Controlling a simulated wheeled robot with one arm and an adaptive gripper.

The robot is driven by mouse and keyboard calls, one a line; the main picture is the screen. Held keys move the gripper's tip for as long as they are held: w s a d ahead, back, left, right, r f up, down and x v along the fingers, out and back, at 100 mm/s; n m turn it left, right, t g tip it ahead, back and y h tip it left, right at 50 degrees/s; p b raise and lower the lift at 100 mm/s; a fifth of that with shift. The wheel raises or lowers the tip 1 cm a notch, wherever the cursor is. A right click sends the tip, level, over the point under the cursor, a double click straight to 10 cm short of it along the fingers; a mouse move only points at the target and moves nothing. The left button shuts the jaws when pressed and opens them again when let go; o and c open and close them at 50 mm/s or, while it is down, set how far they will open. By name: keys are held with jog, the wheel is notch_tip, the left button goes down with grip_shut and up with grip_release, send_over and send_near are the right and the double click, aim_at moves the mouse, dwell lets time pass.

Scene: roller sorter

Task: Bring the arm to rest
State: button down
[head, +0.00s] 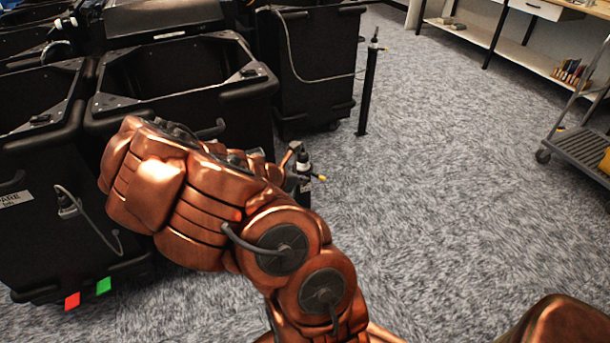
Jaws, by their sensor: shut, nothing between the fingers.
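My copper-coloured arm (190,205) rises from the lower right of the head view. It bends at two round dark joints and reaches up and left in front of the black bins. Smaller copper parts show behind its upper edge, near a dark upright fitting (303,165) with a yellow tip. I cannot tell whether they touch the fitting. My gripper cannot be made out in this view; the arm's bulk hides what lies behind it.
Black bins (255,88) crowd the left and top. A thin black post (368,95) stands right of them. A grey cart (582,150) is at the right edge, below white shelving (500,45). Open grey carpet (450,200) lies between.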

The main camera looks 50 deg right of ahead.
jog(key=shift+a+r, duration=0.3)
jog(key=shift+a, duration=0.2)
dwell(0.5)
jog(key=s+a+r+m+g+y, duration=0.1)
jog(key=s+a+r+m, duration=0.4)
jog(key=a+r+m, duration=0.4)
jog(key=s+a+r+m+y, duration=0.25)
jog(key=s+a, duration=0.25)
jog(key=a, duration=0.4)
jog(key=s+a+r+m+y, duration=0.1)
jog(key=s+a+m+y, duration=0.3)
jog(key=a, duration=0.5)
jog(key=s+a+r+m+y, duration=0.25)
jog(key=s+a, duration=0.25)
jog(key=a, duration=0.5)
notch_tip(320, 180, up, 12)
jog(key=n+p, duration=0.1)
jog(key=p, duration=1.1)
jog(key=shift+w+d+r+p, duration=0.2)
jog(key=shift+w+d+p, duration=0.05)
jog(key=shift+p, duration=0.15)
